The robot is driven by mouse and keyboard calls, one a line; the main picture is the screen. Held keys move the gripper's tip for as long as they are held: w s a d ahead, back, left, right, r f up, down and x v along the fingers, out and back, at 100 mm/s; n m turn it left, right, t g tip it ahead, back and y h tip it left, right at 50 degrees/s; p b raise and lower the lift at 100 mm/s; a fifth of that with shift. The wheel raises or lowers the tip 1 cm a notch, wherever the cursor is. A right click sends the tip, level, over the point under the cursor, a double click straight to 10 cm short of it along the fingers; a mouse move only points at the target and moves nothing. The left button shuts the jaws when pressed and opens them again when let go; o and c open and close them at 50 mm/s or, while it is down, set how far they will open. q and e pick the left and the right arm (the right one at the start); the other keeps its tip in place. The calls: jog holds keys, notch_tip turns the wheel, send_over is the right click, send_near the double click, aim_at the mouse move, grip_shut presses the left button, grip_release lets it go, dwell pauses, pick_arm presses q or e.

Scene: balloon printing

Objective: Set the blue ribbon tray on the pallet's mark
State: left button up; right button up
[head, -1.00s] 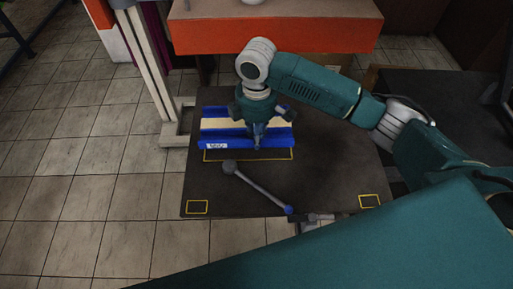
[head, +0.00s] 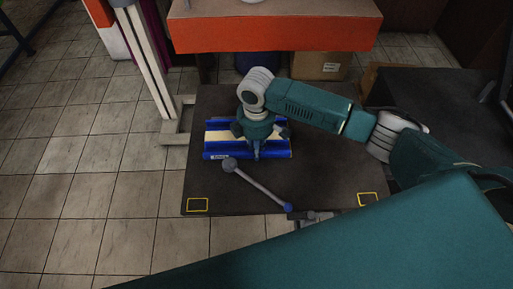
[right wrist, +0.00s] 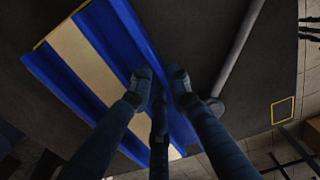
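The blue ribbon tray (head: 220,147), with blue walls and pale strips, lies on or just above the dark pallet (head: 330,170), over the yellow-outlined mark. The tray hides nearly all of that mark; thin yellow shows at its far edge. I cannot tell whether its underside touches the pallet. My right gripper (head: 256,152) is over the tray's near middle. In the right wrist view, its fingers (right wrist: 160,82) straddle a blue wall of the tray (right wrist: 65,80) and appear closed on it. My left gripper is not in view.
A grey rod with a ball end (head: 230,165) lies on the pallet close to the tray's near edge. Small yellow squares mark the near left (head: 197,205) and near right (head: 369,199) corners. An orange-fronted table (head: 280,35) and a pale post (head: 150,70) stand behind.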

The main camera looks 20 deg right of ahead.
jog(key=o, duration=0.3)
notch_tip(320, 180, up, 12)
jog(key=b, duration=0.1)
jog(key=shift+r, duration=0.2)
jog(key=shift+s+f, duration=0.1)
dwell(0.6)
